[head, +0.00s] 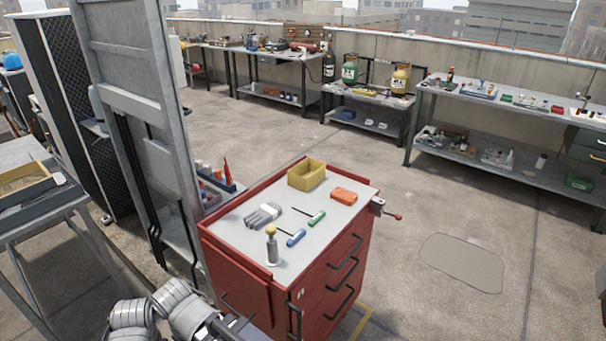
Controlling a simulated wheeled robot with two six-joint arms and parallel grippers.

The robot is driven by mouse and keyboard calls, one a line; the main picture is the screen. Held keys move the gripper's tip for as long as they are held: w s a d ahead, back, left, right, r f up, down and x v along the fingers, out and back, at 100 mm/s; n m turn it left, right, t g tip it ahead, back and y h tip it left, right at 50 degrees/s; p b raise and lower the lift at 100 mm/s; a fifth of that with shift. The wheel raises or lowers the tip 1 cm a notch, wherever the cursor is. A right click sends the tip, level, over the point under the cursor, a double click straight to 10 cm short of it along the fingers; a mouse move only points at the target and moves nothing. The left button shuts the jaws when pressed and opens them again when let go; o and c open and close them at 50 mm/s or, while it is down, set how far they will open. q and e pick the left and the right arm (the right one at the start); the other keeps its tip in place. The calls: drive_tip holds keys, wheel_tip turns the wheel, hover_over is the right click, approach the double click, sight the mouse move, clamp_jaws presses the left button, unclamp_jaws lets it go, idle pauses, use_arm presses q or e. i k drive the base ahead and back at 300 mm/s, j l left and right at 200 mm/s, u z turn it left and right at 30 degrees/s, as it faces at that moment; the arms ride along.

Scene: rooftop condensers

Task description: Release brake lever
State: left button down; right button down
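A lever with a red knob (398,217) sticks out to the right from a grey bracket (378,206) at the top right corner of the red tool cart (235,265). The lever looks roughly level, tilted slightly down towards its knob. Grey links of one of my arms show at the bottom left, in front of the cart and well apart from the lever. I see no fingertips of either gripper.
On the cart top lie a yellow bin (306,175), an orange block (344,195), grey gloves (263,215), green and blue screwdrivers and a bottle (272,247). A tall grey panel (140,120) stands left. Floor right of the cart is clear, with a flat patch (461,263).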

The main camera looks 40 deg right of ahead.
sight(398, 217)
drive_tip(key=z, duration=1.05)
drive_tip(key=i+z, duration=0.15)
drive_tip(key=z, duration=0.7)
drive_tip(key=i, duration=0.4)
